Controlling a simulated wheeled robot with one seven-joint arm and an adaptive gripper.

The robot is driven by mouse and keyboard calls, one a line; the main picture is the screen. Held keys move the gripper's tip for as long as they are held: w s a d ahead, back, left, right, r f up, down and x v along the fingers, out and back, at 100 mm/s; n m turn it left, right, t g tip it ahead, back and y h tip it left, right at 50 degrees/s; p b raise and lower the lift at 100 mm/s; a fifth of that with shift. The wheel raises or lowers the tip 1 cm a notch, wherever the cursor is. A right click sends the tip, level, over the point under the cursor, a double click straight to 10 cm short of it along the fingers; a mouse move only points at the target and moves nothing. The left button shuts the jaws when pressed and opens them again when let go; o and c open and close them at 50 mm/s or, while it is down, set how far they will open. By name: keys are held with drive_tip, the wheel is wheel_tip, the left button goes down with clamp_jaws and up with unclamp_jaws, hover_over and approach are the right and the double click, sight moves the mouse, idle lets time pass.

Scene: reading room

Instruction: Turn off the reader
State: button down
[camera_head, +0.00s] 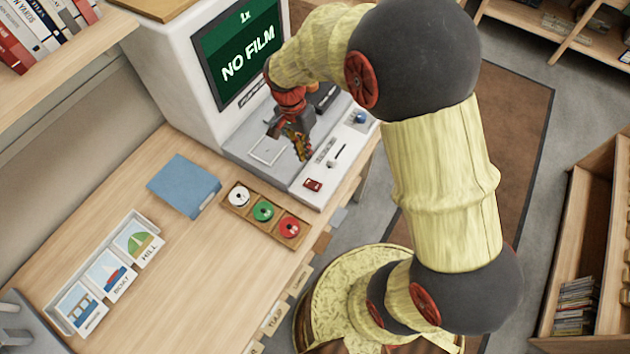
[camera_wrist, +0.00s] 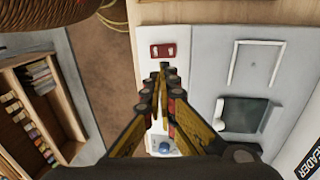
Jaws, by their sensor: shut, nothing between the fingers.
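The reader (camera_head: 170,55) is a pale machine on the wooden desk. Its lit green screen (camera_head: 240,50) reads "1x" and "NO FILM". A red rocker switch (camera_head: 312,185) sits at the near corner of its control panel; it also shows in the wrist view (camera_wrist: 163,51), just beyond my fingertips. A blue knob (camera_head: 361,117) is at the panel's far end. My gripper (camera_head: 303,150) is shut and empty above the panel, between switch and knob in the head view. In the wrist view its fingertips (camera_wrist: 163,68) meet close to the switch; I cannot tell whether they touch it.
A wooden tray (camera_head: 237,213) with white, green and red reels lies in front of the reader. A blue folder (camera_head: 184,186) and a rack of picture cards (camera_head: 125,262) are on the desk. Books (camera_head: 45,30) stand on a shelf above. A shelf unit (camera_head: 590,250) stands at right.

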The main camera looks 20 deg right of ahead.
sight(316, 185)
drive_tip(key=shift+s+d+r+b, duration=0.1)
drive_tip(key=shift+s+b, duration=0.05)
drive_tip(key=shift+b, duration=0.25)
drive_tip(key=f+b, duration=0.1)
drive_tip(key=f, duration=0.3)
drive_tip(key=s+d+f+b, duration=0.1)
drive_tip(key=f, duration=0.4)
drive_tip(key=s+f+b, duration=0.1)
drive_tip(key=f, duration=0.3)
drive_tip(key=shift+d+f, duration=0.25)
drive_tip(key=shift+f, duration=0.1)
drive_tip(key=shift+s+d+f, duration=0.15)
drive_tip(key=shift+s+f, duration=0.05)
drive_tip(key=shift+f, duration=0.2)
